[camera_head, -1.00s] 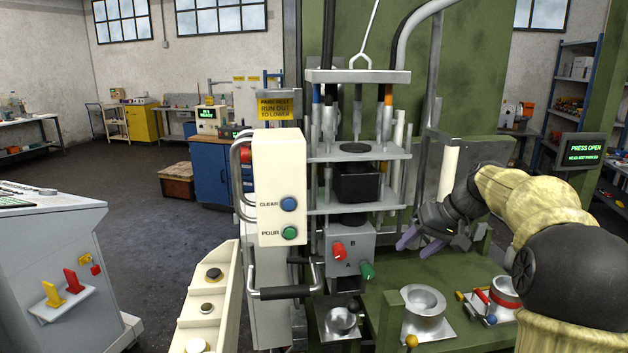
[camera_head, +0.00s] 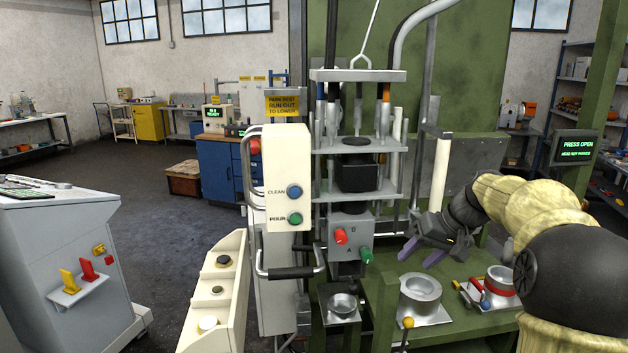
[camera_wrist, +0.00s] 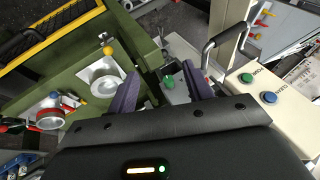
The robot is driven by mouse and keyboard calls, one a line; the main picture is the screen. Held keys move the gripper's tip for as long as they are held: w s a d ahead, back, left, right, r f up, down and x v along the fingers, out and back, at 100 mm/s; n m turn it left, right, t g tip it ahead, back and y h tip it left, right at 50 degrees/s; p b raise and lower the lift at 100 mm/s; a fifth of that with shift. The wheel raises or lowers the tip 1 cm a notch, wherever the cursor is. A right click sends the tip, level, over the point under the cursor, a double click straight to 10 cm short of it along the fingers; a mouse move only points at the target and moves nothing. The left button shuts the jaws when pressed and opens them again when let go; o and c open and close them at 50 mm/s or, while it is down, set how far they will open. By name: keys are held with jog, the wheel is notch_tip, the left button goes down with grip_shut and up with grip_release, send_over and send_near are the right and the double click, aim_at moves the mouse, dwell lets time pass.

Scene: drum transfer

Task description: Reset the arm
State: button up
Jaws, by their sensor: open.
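My gripper (camera_head: 422,252) is open and empty, with two purple fingers pointing down and left, at the right of the press in the head view. In the wrist view my gripper (camera_wrist: 160,92) shows its fingers apart, with a green knob (camera_wrist: 169,80) visible beyond the gap. My arm comes in from the right edge, bent at the elbow. The fingers appear clear of the green knob (camera_head: 366,256) and of the silver cup (camera_head: 420,289) below them.
The press's control box (camera_head: 288,178) has a blue and a green button. A handle bar (camera_head: 291,272) juts out below it. A silver bowl (camera_head: 342,303) and a red-banded drum (camera_head: 502,282) stand on the green bench. A grey console (camera_head: 72,250) stands left; open floor lies behind it.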

jog(key=s+a+f+h, duration=0.2)
jog(key=s+a+f, duration=0.1)
jog(key=s+f, duration=0.6)
jog(key=s+a+f+g+h, duration=0.1)
jog(key=s+a+f, duration=0.3)
jog(key=s+f, duration=0.5)
jog(key=s+h, duration=0.1)
jog(key=s, duration=0.5)
jog(key=shift+a+h, duration=0.2)
jog(key=shift+h, duration=0.2)
dwell(2.7)
jog(key=c, duration=0.3)
jog(key=shift+w, duration=0.1)
